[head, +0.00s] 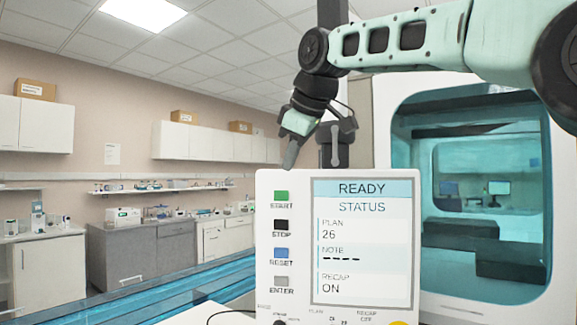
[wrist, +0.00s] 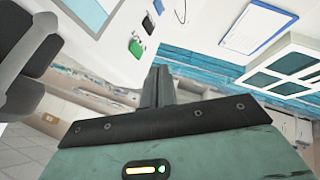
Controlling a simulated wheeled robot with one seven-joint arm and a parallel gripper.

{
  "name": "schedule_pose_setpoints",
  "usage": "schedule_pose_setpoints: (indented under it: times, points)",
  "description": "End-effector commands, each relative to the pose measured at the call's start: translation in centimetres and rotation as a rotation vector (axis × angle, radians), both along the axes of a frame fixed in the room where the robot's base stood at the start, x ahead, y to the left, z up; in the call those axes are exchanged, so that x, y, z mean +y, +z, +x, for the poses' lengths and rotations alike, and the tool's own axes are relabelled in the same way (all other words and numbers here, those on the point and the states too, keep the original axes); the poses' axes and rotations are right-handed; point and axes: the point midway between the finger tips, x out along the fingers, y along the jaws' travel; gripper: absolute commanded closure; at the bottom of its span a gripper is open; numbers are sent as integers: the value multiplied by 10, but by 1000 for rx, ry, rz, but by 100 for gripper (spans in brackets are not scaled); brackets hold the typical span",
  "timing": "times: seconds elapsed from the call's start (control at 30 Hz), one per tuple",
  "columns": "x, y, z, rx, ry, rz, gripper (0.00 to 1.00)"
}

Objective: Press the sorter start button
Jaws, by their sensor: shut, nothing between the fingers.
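The control panel (head: 263,235) is a white upright box facing me, with a column of labelled buttons. The green START button (head: 281,196) is at the top; it also shows in the wrist view (wrist: 136,47). Below it are the black STOP (head: 281,224), blue RESET (head: 281,252) and grey ENTER (head: 281,281) buttons. The screen (head: 365,245) reads READY STATUS, plan 26, recap ON. My gripper (head: 289,164) is shut and empty, fingers pointing down by the panel's top edge, above START and apart from it. In the wrist view, its fingers (wrist: 156,85) are together below the green button.
A large white machine with a teal window (head: 475,200) stands right of the panel. A teal-blue glassy track (head: 150,300) runs along the lower left. Grey cabinets (head: 140,255) stand farther back. The space left of the panel is open.

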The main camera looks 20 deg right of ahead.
Motion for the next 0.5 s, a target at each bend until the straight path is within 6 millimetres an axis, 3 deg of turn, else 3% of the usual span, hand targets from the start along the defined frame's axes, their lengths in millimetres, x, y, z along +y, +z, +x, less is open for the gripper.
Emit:
schedule_pose_setpoints:
  times: [0.4,0.5]
  points:
    - [9,-66,49,5,1,1,100]
    - [1,-63,64,3,-3,3,100]
